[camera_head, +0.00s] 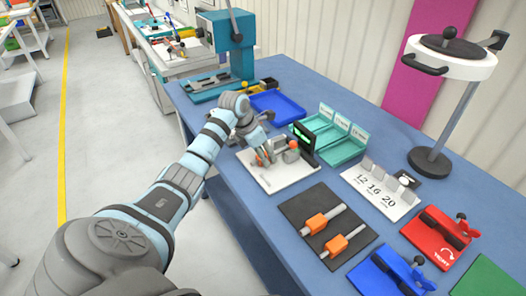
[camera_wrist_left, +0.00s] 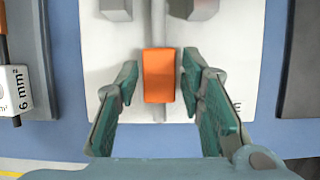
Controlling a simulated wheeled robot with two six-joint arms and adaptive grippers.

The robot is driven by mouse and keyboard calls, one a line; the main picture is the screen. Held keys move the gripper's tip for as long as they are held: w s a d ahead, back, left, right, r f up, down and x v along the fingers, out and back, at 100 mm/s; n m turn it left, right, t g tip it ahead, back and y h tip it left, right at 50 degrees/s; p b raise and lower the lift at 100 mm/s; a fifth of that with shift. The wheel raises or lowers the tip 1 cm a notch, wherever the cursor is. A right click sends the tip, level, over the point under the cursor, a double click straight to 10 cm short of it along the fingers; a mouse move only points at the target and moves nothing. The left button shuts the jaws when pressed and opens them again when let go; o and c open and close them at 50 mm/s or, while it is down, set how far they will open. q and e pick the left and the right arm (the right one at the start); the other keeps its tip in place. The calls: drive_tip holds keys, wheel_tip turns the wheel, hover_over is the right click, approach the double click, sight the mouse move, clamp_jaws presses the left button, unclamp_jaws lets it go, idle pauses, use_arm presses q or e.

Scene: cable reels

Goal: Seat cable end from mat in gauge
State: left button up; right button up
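My left gripper (camera_head: 263,160) is over the white gauge board (camera_head: 285,182). In the left wrist view its fingers (camera_wrist_left: 159,88) are open on both sides of an orange block (camera_wrist_left: 159,75), with a narrow gap at each side. A grey cable end (camera_wrist_left: 158,28) runs through that block, along the white board (camera_wrist_left: 232,60) and between two grey blocks (camera_wrist_left: 198,8). The dark mat (camera_head: 300,207) lies nearer, with two more orange-blocked cable ends (camera_head: 315,223) (camera_head: 340,243) on it. My right gripper is not in view.
A black display (camera_head: 303,138) with a green light stands at the gauge's far side. Teal trays (camera_head: 345,148), a blue tray (camera_head: 277,106), a numbered white board (camera_head: 375,197) and red (camera_head: 437,240) and blue (camera_head: 385,275) clamp plates surround it. A lamp-like stand (camera_head: 430,160) rises at the right.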

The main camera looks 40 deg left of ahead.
use_arm(q)
drive_tip(key=shift+o, duration=0.5)
drive_tip(key=shift+s+a+r, duration=0.1)
drive_tip(key=shift+r, duration=0.25)
drive_tip(key=v, duration=1.1)
drive_tip(key=shift+s, duration=0.15)
